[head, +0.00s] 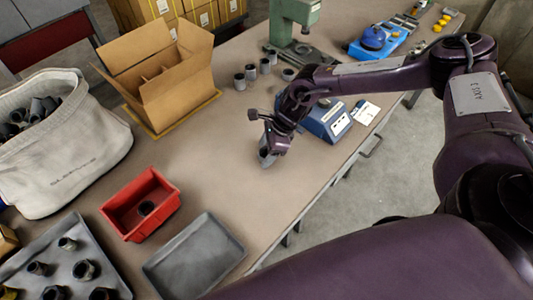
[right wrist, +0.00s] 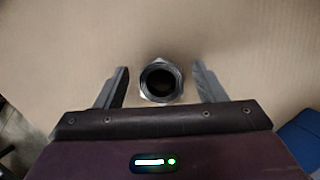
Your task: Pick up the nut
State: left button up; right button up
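A grey hex nut (right wrist: 160,82) with a dark round hole shows in the right wrist view. It lies between the two fingers of my right gripper (right wrist: 161,69), with a visible gap on each side. The gripper is open, its fingers spread left and right of the nut. In the head view my right gripper (head: 268,156) is low over the middle of the table, pointing down. The nut there is mostly hidden by the gripper. My left gripper is not in view.
A red bin (head: 119,217) holding a dark ring and an empty grey tray (head: 222,257) stand front left. A tray of fittings (head: 113,273), a fabric bag (head: 83,174) and an open cardboard box (head: 170,101) stand farther left. A blue device (head: 326,122) is right of the gripper.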

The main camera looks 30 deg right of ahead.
jog(key=c, duration=0.9)
jog(key=shift+w, duration=0.1)
jog(key=shift+c, duration=0.8)
jog(key=shift+r, duration=0.1)
